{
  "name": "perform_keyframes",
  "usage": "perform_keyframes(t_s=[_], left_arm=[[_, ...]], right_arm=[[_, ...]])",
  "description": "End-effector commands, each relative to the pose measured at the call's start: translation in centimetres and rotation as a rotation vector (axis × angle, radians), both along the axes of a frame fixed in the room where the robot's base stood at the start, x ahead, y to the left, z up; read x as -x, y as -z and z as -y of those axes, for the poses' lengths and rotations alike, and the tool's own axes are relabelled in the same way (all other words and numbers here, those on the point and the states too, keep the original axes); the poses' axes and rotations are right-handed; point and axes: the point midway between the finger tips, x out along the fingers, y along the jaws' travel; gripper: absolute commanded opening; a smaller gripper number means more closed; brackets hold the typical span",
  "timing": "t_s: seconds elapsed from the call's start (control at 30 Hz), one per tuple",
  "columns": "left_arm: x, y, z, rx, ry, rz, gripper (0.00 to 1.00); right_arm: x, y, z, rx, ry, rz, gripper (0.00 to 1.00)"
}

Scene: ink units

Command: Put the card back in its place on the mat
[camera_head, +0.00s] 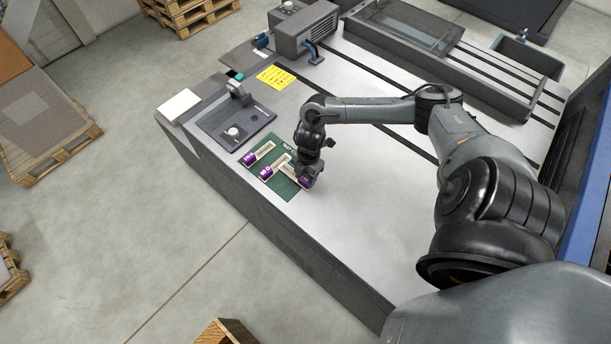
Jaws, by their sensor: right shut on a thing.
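The green mat (282,189) lies near the left edge of the metal bench top, with partly hidden white lettering along its far side. Two white cards with purple ends lie on it, a left card (263,150) and a middle card (278,163). My right gripper (304,177) points down over the mat's right part and is shut on a third purple-ended card (305,183). The wrist and fingers hide much of this card. I cannot tell whether it touches the mat. My left gripper is not in view.
A dark panel device (228,128) stands left of the mat, with a yellow note (275,77) beyond it. A grey box machine (303,31) and a large tray (405,28) stand at the back. The bench right of the mat is clear.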

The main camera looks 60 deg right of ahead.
Motion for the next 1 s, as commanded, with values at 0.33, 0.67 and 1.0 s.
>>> perform_keyframes(t_s=[0.33,0.67,1.0], left_arm=[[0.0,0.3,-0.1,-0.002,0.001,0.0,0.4],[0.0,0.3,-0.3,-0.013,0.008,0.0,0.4],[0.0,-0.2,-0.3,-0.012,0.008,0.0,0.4]], right_arm=[[0.0,0.7,0.0,0.0,0.001,0.0,0.55],[0.0,0.7,0.0,0.0,0.0,0.0,0.72],[0.0,-1.6,0.3,0.003,-0.001,0.002,0.72]])
